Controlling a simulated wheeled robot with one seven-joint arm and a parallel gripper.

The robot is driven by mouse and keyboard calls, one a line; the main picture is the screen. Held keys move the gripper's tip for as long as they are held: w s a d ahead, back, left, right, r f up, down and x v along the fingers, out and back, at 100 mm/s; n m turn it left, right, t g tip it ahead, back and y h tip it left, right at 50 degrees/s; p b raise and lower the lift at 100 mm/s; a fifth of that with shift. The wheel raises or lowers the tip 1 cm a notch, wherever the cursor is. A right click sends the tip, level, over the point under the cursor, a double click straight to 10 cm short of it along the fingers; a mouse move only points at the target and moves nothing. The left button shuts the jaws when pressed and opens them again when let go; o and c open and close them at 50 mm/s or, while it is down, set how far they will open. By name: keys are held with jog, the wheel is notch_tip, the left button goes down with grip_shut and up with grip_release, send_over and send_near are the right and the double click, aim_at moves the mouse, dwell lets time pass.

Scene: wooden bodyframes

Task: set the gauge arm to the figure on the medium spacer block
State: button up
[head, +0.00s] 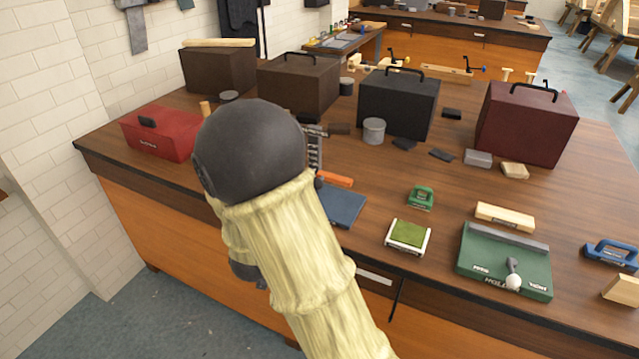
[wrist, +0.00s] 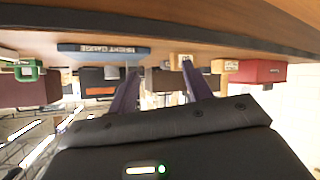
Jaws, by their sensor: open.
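The gauge's blue base (head: 342,206) lies on the bench just right of my arm in the head view. Its upright scale (head: 315,152) and an orange part (head: 335,179) show partly behind my arm. In the wrist view, which is upside down, the base (wrist: 105,49) carries a label that seems to read height gauge. Two pale blocks, a larger one (wrist: 223,66) and a smaller one (wrist: 184,61), may be spacer blocks; their figures are unreadable. My gripper (wrist: 160,68) is open and empty, its purple fingers apart beside the bench edge. My arm hides it in the head view.
A red toolbox (head: 160,134) stands at the left; dark cases (head: 398,104) line the back.

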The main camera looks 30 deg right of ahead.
jog(key=s+a+r+n+g+y, duration=0.1)
jog(key=s+n+g+y, duration=0.2)
jog(key=s, duration=1.5)
jog(key=g+y, duration=0.2)
jog(key=g, duration=0.2)
jog(key=shift+s+a+r+g+y, duration=0.15)
jog(key=shift+s+r+g+y, duration=0.15)
jog(key=shift+r, duration=0.1)
jog(key=shift+w, duration=0.1)
jog(key=shift+c, duration=0.2)
